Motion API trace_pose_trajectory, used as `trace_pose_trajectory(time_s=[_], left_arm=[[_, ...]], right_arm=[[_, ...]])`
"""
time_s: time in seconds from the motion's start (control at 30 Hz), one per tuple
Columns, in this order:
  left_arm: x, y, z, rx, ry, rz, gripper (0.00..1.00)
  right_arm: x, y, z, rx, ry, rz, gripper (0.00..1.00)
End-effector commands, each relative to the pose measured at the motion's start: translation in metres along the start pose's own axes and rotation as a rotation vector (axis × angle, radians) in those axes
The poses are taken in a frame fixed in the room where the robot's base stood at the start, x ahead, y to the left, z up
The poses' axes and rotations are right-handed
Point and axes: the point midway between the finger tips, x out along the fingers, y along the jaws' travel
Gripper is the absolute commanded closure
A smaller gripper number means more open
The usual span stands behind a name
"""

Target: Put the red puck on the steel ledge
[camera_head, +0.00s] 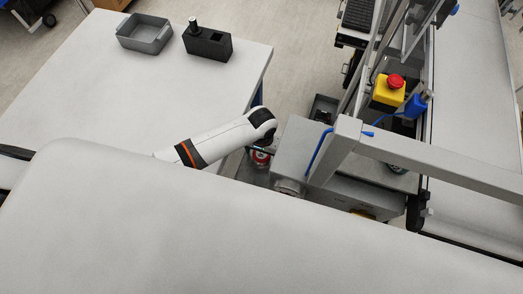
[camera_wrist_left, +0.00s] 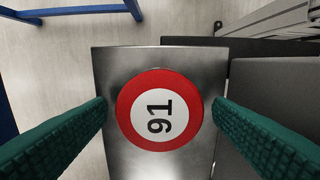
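The red puck, a disc with a white centre and a black number, lies on the steel ledge (camera_wrist_left: 130,75) in the left wrist view (camera_wrist_left: 125,112). In the head view the puck (camera_head: 261,158) shows as a small red and white spot under the end of my left arm. My left gripper (camera_wrist_left: 160,106) is open, with one green ribbed finger on each side of the puck and a visible gap at both sides. In the head view its fingers are mostly hidden by the wrist. My right gripper is in neither view.
A grey metal housing (camera_head: 298,150) stands close to the right of the ledge. A metal frame with a red-topped yellow stop button (camera_head: 389,90) rises beyond it. A white table (camera_head: 130,85) holds a grey bin (camera_head: 144,34) and a black block (camera_head: 207,45). A pale belt fills the foreground.

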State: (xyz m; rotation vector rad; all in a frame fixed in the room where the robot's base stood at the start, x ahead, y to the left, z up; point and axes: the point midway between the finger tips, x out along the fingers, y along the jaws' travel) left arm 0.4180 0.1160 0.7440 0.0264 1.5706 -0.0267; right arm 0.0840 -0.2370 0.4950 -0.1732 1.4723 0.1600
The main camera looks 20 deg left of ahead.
Motion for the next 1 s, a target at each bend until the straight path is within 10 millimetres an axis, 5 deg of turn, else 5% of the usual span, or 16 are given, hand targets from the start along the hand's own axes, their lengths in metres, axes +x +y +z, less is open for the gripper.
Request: trace_pose_trajectory(time_s=[0.33,0.8,1.0], left_arm=[[-0.009,0.0,0.001,0.0,-0.002,0.0,0.25],[-0.101,0.0,0.001,0.0,-0.002,-0.001,0.25],[-0.12,0.0,0.0,0.0,0.0,0.0,0.25]], right_arm=[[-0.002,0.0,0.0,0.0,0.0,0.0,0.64],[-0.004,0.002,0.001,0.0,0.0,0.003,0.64],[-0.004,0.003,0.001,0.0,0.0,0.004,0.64]])
